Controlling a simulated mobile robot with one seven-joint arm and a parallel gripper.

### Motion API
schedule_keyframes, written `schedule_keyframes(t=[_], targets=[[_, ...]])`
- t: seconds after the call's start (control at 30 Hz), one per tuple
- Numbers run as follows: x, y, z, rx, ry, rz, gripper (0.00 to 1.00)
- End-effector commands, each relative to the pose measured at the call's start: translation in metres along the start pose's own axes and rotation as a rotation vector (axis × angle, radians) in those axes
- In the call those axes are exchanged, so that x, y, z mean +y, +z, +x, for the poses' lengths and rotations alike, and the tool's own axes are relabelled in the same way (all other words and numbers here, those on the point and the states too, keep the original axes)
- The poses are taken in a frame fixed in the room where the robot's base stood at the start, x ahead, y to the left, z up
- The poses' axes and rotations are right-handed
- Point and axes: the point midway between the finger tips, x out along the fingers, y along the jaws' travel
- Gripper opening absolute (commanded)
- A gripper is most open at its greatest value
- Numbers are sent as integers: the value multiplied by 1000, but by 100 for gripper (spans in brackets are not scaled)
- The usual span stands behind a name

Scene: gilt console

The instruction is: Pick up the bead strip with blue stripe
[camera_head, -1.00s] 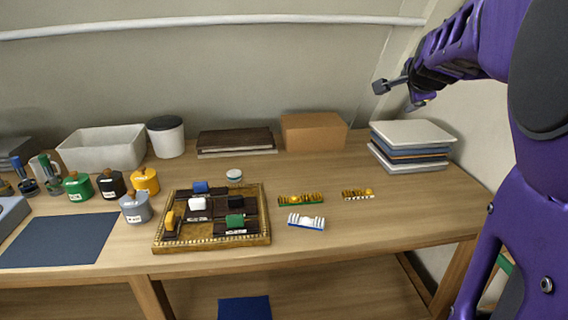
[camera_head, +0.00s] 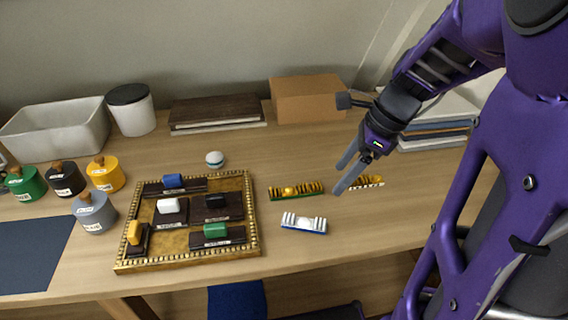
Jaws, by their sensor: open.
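The bead strip with blue stripe (camera_head: 304,223) lies on the table right of the gilt tray, its white ridged top up and a blue edge along its front. A gold bead strip with a green edge (camera_head: 297,191) lies just behind it. Another gold bead strip (camera_head: 368,182) lies further right, partly hidden behind my gripper. My gripper (camera_head: 341,180) is open and empty, pointing down and left above the table. Its fingertips are to the right of and behind the blue-striped strip, apart from it in the picture.
The gilt tray (camera_head: 251,213) holds several dark plates with coloured blocks. Several lidded pots, such as the grey one (camera_head: 95,215), stand left of it. A cardboard box (camera_head: 308,100) and a stack of trays (camera_head: 436,130) stand behind. The table front right of the strip is clear.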

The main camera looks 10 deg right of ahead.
Motion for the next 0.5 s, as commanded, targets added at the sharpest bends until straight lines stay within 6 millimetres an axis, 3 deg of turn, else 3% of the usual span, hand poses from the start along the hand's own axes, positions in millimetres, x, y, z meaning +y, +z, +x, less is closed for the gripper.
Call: schedule_keyframes(t=[0.3,0.5], targets=[[0,-2,70,2,4,-1,78],[0,-2,105,2,1,-3,78]])
